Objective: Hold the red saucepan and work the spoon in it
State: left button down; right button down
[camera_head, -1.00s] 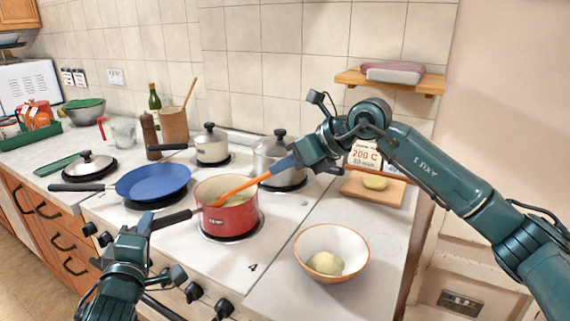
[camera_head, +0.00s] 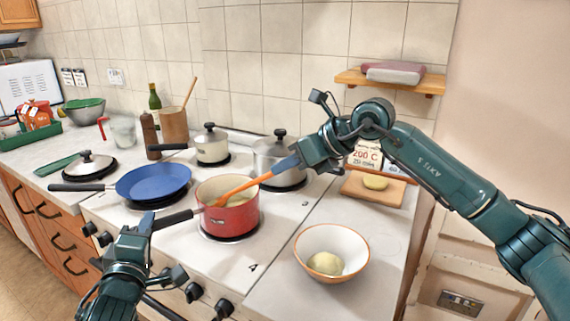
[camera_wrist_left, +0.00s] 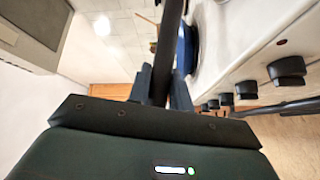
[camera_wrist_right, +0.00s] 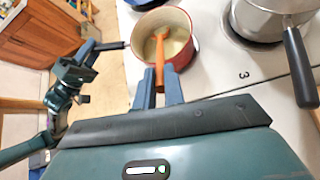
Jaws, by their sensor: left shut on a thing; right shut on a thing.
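The red saucepan (camera_head: 229,218) stands on the front right hotplate, with pale yellowish contents inside. My left gripper (camera_head: 146,224) is shut on its black handle (camera_head: 174,219); the dark handle also runs between the fingers in the left wrist view (camera_wrist_left: 163,85). The spoon slants down leftward into the pan. In the right wrist view the spoon (camera_wrist_right: 160,55) reaches into the contents, which hide its tip.
A blue frying pan (camera_head: 153,182) is left of the saucepan. Two lidded steel pots (camera_head: 212,148) (camera_head: 270,160) stand behind. A white bowl with an orange rim (camera_head: 331,240) is on the right counter, near a wooden board (camera_head: 372,192).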

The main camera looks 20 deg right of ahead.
notch_tip(320, 180, up, 11)
jog(key=shift+r, duration=0.2)
dwell(1.4)
jog(key=shift+d, duration=0.1)
dwell(0.3)
jog(key=s+d, duration=0.8)
jog(key=d, duration=0.4)
jog(key=s+d, duration=0.3)
jog(key=s, duration=0.5)
jog(key=s+d, duration=0.4)
jog(key=s, duration=0.4)
jog(key=f+m, duration=0.1)
jog(key=m, duration=0.3)
jog(key=f+m, duration=0.2)
jog(key=m, duration=0.3)
jog(key=d+f+m, duration=0.1)
jog(key=m, duration=0.4)
jog(key=shift+w+f, duration=0.2)
